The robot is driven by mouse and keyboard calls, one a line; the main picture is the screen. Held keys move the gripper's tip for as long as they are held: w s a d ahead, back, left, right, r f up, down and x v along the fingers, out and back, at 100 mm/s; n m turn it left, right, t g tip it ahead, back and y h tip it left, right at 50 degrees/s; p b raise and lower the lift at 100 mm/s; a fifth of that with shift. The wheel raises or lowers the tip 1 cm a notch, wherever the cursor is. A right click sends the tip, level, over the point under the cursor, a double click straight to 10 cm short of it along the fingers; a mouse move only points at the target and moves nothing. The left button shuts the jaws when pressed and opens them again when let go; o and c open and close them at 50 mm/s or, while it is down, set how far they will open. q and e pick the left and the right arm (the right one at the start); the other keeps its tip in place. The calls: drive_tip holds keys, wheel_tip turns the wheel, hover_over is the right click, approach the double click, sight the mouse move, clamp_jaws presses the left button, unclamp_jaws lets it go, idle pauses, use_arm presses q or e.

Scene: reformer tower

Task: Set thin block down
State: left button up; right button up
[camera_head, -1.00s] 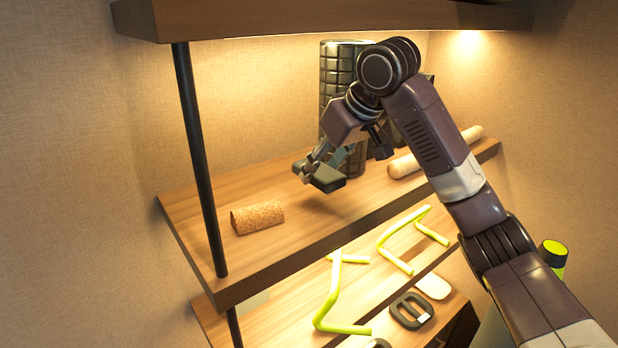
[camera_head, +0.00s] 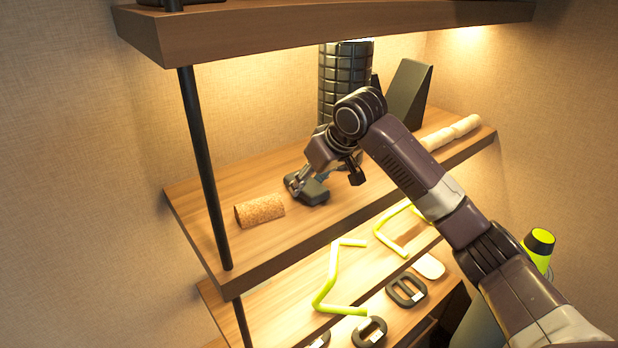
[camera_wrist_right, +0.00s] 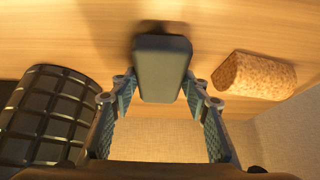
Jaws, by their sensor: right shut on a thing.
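The thin block (camera_head: 312,191) is dark grey with rounded edges. My right gripper (camera_head: 301,184) is shut on it, low at the middle shelf (camera_head: 340,217), just right of the cork roller. In the right wrist view the block (camera_wrist_right: 162,66) sits between the two fingers of the gripper (camera_wrist_right: 160,86), with a dark shadow close at its far end. I cannot tell whether it touches the shelf or hovers just above it. My left gripper is not in view.
The cork roller (camera_head: 259,210) lies left of the block. A black ribbed foam roller (camera_head: 345,75) and a dark wedge (camera_head: 408,92) stand behind my arm. A pale roller (camera_head: 452,132) lies at right. A black post (camera_head: 203,170) rises at the shelf's left front.

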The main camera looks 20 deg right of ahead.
drive_tip(key=o, duration=0.8)
drive_tip(key=shift+f, duration=0.1)
drive_tip(key=shift+s+d+r+b, duration=0.1)
drive_tip(key=shift+s+r+b, duration=0.15)
drive_tip(key=shift+r+b, duration=0.25)
drive_tip(key=b+v, duration=0.4)
drive_tip(key=v, duration=0.7)
